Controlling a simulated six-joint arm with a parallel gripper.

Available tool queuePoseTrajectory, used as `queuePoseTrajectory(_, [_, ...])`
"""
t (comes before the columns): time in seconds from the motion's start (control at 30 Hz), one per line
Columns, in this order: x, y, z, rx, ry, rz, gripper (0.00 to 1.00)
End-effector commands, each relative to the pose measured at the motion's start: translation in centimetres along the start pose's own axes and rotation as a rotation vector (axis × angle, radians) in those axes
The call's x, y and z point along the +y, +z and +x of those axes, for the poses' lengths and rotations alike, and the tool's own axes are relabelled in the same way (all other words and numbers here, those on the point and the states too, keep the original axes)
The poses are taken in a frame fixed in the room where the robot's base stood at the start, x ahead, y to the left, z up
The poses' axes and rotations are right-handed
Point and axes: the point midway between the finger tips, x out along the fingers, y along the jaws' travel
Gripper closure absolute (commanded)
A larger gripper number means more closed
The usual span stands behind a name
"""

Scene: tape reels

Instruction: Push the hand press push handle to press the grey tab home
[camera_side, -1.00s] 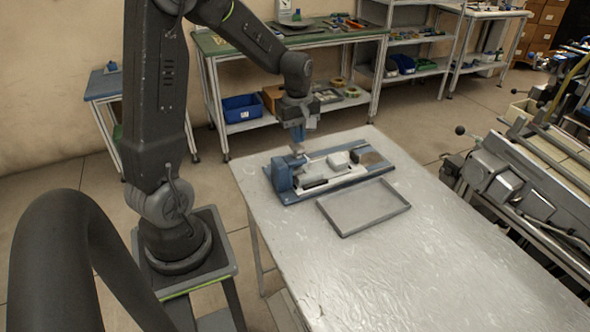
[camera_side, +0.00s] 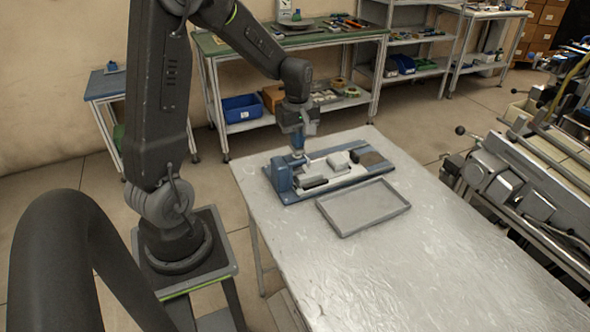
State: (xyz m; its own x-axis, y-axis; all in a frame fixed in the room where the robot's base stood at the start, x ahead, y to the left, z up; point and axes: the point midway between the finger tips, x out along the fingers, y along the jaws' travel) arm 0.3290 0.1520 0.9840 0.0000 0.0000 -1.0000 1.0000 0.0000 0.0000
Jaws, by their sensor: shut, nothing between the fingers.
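The blue hand press (camera_side: 282,174) stands at the left end of a blue base plate (camera_side: 345,181) on the table. Light grey and white blocks (camera_side: 338,160) sit on the plate to its right. My gripper (camera_side: 298,153) is shut and points down at the back of the press, close to its top. It hides most of the push handle, and I cannot tell if it touches it. The grey tab is too small to make out.
An empty grey tray (camera_side: 363,207) lies on the metal table (camera_side: 420,250) just in front of the base plate. The front and right of the table are clear. A green-topped bench (camera_side: 290,40) stands behind, and a machine (camera_side: 520,180) stands to the right.

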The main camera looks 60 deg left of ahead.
Motion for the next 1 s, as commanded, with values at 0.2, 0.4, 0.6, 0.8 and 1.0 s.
queuePoseTrajectory(0.2, [0.0, 0.0, 0.34, 0.0, 0.0, 0.0, 1.0])
queuePoseTrajectory(0.4, [0.0, 0.0, 0.52, 0.0, 0.0, 0.0, 1.0])
queuePoseTrajectory(0.6, [-0.01, 0.01, 0.6, 0.0, -0.001, 0.0, 1.0])
queuePoseTrajectory(0.8, [-0.02, 0.01, 0.62, 0.0, -0.001, 0.0, 1.0])
queuePoseTrajectory(1.0, [-0.03, 0.01, 0.63, -0.001, -0.001, 0.0, 1.0])
